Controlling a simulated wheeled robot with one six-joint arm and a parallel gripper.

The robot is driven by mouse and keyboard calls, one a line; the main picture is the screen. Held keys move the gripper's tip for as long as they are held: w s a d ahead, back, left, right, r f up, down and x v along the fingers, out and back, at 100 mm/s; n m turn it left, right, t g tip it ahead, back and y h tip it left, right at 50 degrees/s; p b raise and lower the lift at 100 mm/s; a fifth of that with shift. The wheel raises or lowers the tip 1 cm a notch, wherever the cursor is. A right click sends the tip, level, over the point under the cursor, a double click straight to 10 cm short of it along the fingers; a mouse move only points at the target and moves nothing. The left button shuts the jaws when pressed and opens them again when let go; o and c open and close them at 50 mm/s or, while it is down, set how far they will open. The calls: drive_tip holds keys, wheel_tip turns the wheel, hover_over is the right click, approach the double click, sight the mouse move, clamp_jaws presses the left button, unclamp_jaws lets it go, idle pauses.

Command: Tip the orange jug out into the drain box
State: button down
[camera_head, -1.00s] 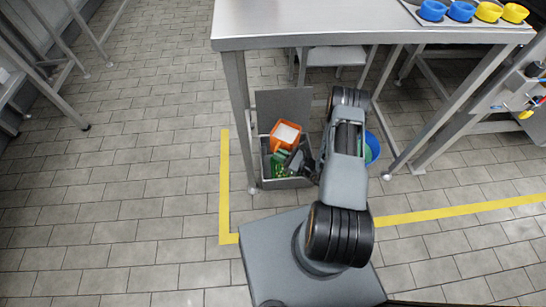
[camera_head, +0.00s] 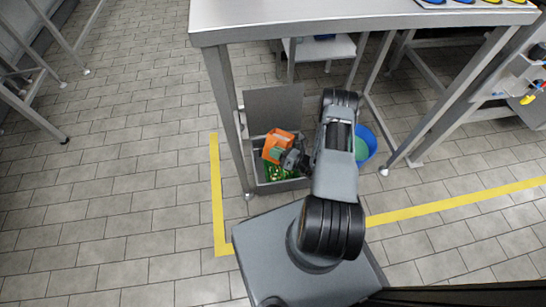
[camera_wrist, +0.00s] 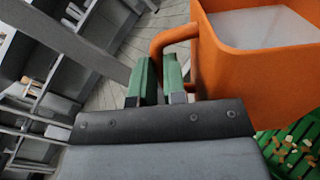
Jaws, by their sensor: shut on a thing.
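The orange jug (camera_head: 284,137) is held tilted over the open drain box (camera_head: 284,184), below the bench. In the wrist view, the jug (camera_wrist: 225,75) fills the upper right, its mouth showing a pale surface inside; I cannot tell whether that is contents or lining. My gripper (camera_head: 279,153) has its green fingers closed on the jug's handle; the fingers (camera_wrist: 159,78) also show in the wrist view. The box has a green grate (camera_wrist: 288,140) with several pale and orange bits on it. My gripper and the jug hide part of the box.
A grey panel (camera_head: 275,109) stands upright behind the box. A steel bench (camera_head: 300,24) is above, with a leg (camera_head: 227,120) left of the box. A blue bucket (camera_head: 368,142) stands right of my arm. Yellow floor tape (camera_head: 218,200) runs left; tiled floor there is clear.

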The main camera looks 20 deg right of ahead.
sight(287, 144)
drive_tip(key=shift+w+d+r+m, duration=0.3)
drive_tip(key=shift+w+d+m, duration=0.3)
drive_tip(key=shift+d+m, duration=0.15)
drive_tip(key=m, duration=0.1)
drive_tip(key=w+d+m, duration=0.2)
drive_tip(key=shift+w+d+r+m+b, duration=0.15)
drive_tip(key=shift+d+r+m+b, duration=0.1)
drive_tip(key=shift+b, duration=0.15)
drive_tip(key=shift+w+d+r+m+b, duration=0.1)
drive_tip(key=shift+w+d+m+b, duration=0.8)
drive_tip(key=shift+w+d+m, duration=0.55)
drive_tip(key=shift+s+a+m, duration=0.1)
drive_tip(key=shift+s+m, duration=0.1)
drive_tip(key=shift+m, duration=0.05)
